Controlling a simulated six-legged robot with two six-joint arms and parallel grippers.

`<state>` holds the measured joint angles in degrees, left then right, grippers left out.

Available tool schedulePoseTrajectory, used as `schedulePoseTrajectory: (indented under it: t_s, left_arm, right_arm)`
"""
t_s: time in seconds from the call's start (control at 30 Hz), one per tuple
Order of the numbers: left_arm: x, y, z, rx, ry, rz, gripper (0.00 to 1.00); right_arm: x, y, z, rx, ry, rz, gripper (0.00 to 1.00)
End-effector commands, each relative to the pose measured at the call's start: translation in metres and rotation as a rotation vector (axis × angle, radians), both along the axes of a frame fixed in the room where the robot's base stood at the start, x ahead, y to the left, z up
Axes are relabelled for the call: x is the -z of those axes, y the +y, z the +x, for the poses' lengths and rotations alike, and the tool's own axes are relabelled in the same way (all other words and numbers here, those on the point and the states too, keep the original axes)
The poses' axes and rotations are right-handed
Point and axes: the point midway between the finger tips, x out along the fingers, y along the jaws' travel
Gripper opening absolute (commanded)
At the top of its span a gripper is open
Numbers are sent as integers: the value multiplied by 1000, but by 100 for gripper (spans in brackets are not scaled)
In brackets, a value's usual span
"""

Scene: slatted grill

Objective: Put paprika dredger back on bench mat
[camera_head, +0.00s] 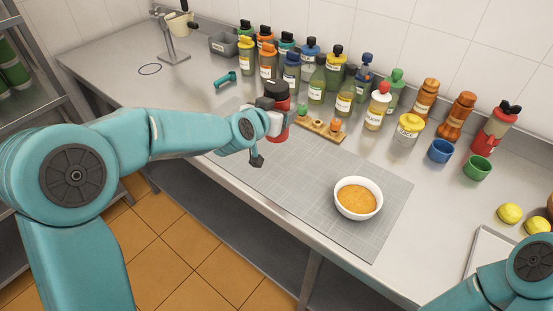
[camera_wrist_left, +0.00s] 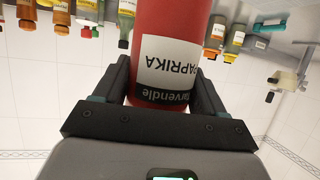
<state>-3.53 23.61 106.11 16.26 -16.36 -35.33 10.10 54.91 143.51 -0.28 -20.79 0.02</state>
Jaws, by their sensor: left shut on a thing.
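The paprika dredger (camera_head: 283,105) is red with a black cap and a white label. It stands upright in my left gripper (camera_head: 270,117), over the back left part of the grey gridded bench mat (camera_head: 285,178). I cannot tell whether its base touches the mat. In the left wrist view the dredger (camera_wrist_left: 172,30) sits between both fingers of the left gripper (camera_wrist_left: 165,85), its PAPRIKA label upside down in the picture. My right gripper is out of view; only part of the right arm shows at the lower right.
A white bowl of orange food (camera_head: 357,199) stands on the mat's right part. A wooden rack (camera_head: 318,130) with small items lies behind the mat. Several bottles line the wall. Blue (camera_head: 440,151) and green (camera_head: 477,168) cups stand at the right. The mat's middle is clear.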

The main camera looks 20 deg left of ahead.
Motion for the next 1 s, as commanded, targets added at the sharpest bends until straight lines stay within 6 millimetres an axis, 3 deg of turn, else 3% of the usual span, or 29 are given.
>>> schedulePoseTrajectory:
  t_s: [0.03,0.2,0.43,0.6,0.7,1.0]
  left_arm:
    - [21,0,0,0,3,0,31]
    - [58,1,0,-1,2,0,31]
    - [82,0,0,-1,-1,-1,31]
    - [111,0,0,1,2,-1,31]
    - [120,0,0,-1,0,-2,31]
    - [122,0,0,0,-3,-1,31]
  right_arm:
    - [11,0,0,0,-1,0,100]
    - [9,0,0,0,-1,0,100]
    - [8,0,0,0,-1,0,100]
    - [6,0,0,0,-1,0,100]
    - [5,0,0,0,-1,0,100]
    - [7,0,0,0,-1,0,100]
